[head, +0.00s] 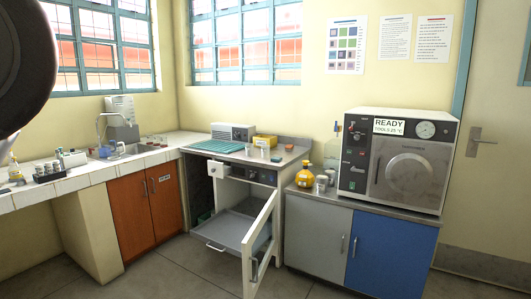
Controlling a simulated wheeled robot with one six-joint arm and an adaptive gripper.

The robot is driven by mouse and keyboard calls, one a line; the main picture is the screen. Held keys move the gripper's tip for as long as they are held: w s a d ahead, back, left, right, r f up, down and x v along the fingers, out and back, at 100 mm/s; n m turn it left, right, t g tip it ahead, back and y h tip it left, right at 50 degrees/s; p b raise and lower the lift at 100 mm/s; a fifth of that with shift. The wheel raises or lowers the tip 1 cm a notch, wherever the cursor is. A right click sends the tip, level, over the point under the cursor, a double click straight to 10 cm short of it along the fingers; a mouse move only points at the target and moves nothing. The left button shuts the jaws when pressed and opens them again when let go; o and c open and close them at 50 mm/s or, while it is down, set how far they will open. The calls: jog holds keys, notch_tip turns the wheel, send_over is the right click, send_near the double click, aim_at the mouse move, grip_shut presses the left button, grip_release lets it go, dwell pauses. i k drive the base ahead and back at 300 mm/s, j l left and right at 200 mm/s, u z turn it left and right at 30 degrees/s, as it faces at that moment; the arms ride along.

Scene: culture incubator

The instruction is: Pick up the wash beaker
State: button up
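I cannot tell for sure which vessel is the wash beaker. Small clear or whitish vessels (264,153) stand on the incubator's top. Metallic or glass cups (321,184) stand on the cabinet beside an orange flask. A small vessel (120,147) also sits by the sink on the tiled counter. All are small and far off in the head view. My gripper does not show. A large dark rounded shape at the upper left edge is probably part of my arm, apart from all of these vessels.
The incubator (228,229) has its white-framed door (262,240) swung open into the floor space, with a shelf inside. An orange flask (304,174) stands left of the autoclave (398,160). Bottles in a rack (50,174) stand on the left counter. The foreground floor is clear.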

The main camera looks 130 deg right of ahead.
aim_at(249, 147)
jog(key=z, duration=2.5)
jog(key=l+z, duration=0.1)
jog(key=z, duration=0.4)
jog(key=i+l+z, duration=0.1)
jog(key=z, duration=0.35)
jog(key=l+z, duration=0.1)
jog(key=z, duration=0.4)
jog(key=i+z, duration=0.15)
jog(key=z, duration=0.35)
jog(key=i+l, duration=0.15)
jog(key=i, duration=0.6)
